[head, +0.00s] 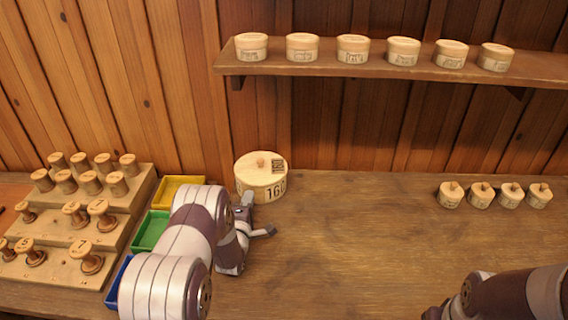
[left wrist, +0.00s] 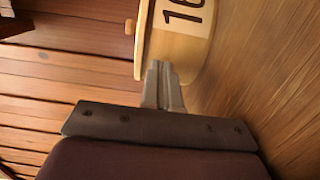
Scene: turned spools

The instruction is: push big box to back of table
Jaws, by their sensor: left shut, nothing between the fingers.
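The big box (head: 260,178) is a round, pale wooden box with a knobbed lid and a "160" label. It stands upright near the back of the table (head: 350,240), close to the wall. In the left wrist view the box (left wrist: 180,45) shows in part at the top. My left gripper (head: 249,197) is shut and empty at the front of the box. Its closed fingertips (left wrist: 161,68) overlap the box's edge in the left wrist view; I cannot tell whether they touch. My right arm shows at the lower right, with its gripper out of view.
A stepped wooden rack (head: 75,222) with several spools stands at the left. Yellow (head: 180,191), green (head: 150,231) and blue trays lie beside it. Several small lidded boxes (head: 481,195) stand at the right; more sit on the wall shelf (head: 400,62). The middle of the table is clear.

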